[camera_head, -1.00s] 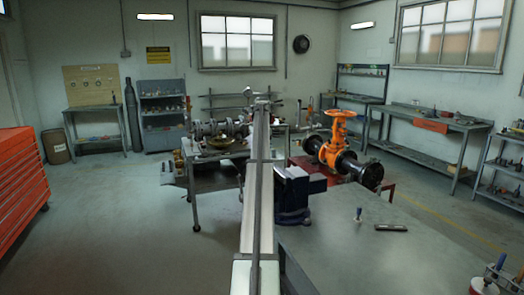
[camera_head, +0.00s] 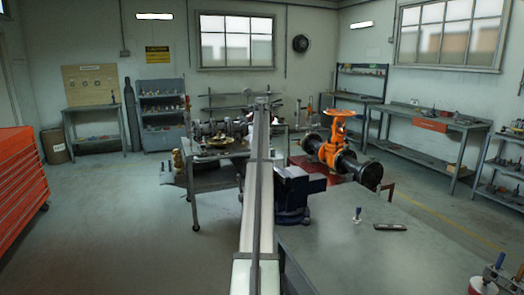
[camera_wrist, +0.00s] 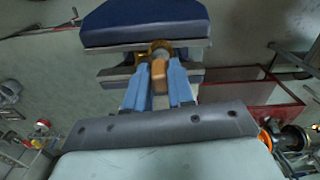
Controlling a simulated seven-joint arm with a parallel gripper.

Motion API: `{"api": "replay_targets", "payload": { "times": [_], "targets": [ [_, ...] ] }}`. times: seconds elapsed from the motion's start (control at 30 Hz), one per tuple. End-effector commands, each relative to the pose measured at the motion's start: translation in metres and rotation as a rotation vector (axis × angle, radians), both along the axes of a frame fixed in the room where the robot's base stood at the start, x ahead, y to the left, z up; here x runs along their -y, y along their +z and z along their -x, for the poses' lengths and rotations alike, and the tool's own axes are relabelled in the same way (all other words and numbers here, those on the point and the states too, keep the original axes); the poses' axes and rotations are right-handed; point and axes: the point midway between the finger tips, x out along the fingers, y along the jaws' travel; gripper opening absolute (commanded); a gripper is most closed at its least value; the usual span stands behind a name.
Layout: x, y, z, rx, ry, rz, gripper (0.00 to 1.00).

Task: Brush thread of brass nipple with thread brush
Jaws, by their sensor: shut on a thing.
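My gripper (camera_wrist: 159,75), with blue fingers, is shut on an orange-tan block-like piece, which I take to be the handle of the thread brush (camera_wrist: 158,74). Its bristles cannot be made out. Just beyond it, a brass-coloured round piece, apparently the brass nipple (camera_wrist: 161,46), sits at the jaws of the blue bench vise (camera_wrist: 145,24). The brush end is very close to the nipple; I cannot tell whether they touch. In the head view the vise (camera_head: 298,190) stands at the bench's left end, and my arm hides the gripper and nipple.
The grey bench top (camera_head: 400,260) is mostly clear. A small blue-topped tool (camera_head: 357,215) and a flat dark item (camera_head: 390,227) lie on it. A can of tools (camera_head: 490,280) is at the right. An orange gate valve (camera_head: 335,140) stands behind on a red stand.

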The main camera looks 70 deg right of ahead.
Motion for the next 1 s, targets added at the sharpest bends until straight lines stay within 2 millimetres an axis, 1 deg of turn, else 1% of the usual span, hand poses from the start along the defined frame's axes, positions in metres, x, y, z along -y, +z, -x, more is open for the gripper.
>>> {"api": "replay_targets", "payload": {
  "times": [0.73,1.0],
  "targets": [
    [0.0,0.0,0.005,0.0,0.0,0.0,0.0],
    [0.011,0.0,0.008,-0.001,-0.001,0.0,0.0]
  ]
}}
